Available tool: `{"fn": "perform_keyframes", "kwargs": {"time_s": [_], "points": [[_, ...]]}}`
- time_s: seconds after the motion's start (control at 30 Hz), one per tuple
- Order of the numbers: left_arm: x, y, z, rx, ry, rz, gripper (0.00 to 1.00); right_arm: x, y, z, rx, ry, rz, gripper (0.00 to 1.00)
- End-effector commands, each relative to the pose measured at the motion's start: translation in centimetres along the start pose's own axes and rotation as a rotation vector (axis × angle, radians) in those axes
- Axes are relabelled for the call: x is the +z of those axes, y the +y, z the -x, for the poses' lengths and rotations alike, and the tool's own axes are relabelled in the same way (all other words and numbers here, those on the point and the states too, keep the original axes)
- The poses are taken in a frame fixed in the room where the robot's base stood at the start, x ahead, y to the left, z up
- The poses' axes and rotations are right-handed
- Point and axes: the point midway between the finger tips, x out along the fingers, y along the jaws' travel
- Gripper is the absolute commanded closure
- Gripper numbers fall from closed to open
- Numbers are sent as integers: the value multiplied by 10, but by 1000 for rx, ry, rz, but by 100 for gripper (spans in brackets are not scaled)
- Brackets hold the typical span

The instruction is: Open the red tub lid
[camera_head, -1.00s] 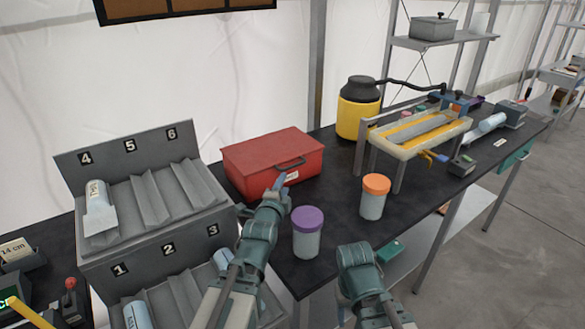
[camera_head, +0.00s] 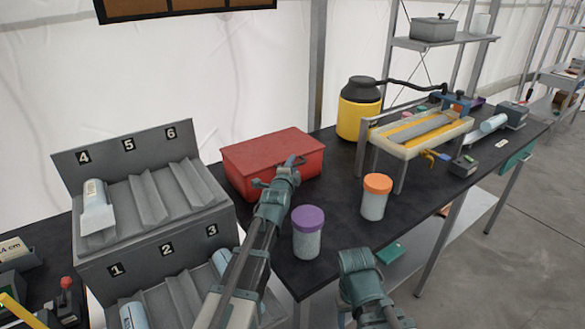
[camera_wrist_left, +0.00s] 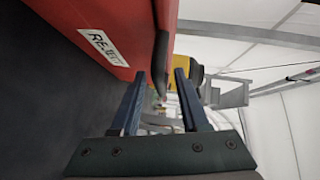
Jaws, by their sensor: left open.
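The red tub (camera_head: 250,180) stands on the black bench with its red lid (camera_head: 262,148) down. My left gripper (camera_head: 291,162) is at the tub's front, at the lid's dark handle, and hides most of it. In the left wrist view the two fingers (camera_wrist_left: 162,98) are apart, with the dark handle (camera_wrist_left: 160,62) just ahead, roughly in line with the gap; contact cannot be told. The tub's red front (camera_wrist_left: 100,25) with a "REJECT" label (camera_wrist_left: 104,47) fills the upper left. My right arm's end (camera_head: 358,262) is low at the bench's front edge; its fingers do not show.
A purple-lidded jar (camera_head: 308,235) stands close to my left arm. An orange-lidded jar (camera_head: 374,200) is further right. A grey numbered rack (camera_head: 150,205) stands left of the tub. A yellow canister (camera_head: 358,112) and a padded stand (camera_head: 420,135) are behind right.

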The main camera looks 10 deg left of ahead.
Motion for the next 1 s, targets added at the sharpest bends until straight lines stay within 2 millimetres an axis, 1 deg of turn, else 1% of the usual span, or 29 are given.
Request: {"fn": "perform_keyframes", "kwargs": {"time_s": [0.13,0.27,0.3,0.37,0.4,1.0], "points": [[0,0,1,0,0,0,55,0,0,0,0,0,0,42],[0,0,1,0,0,0,79,0,0,0,0,0,0,42],[0,0,1,0,0,0,86,0,0,0,0,0,0,42],[0,0,1,0,0,0,97,0,0,0,0,0,0,42],[0,0,1,0,0,0,100,0,0,0,0,0,0,42],[0,0,1,1,0,0,100,0,0,0,0,0,0,42]]}}
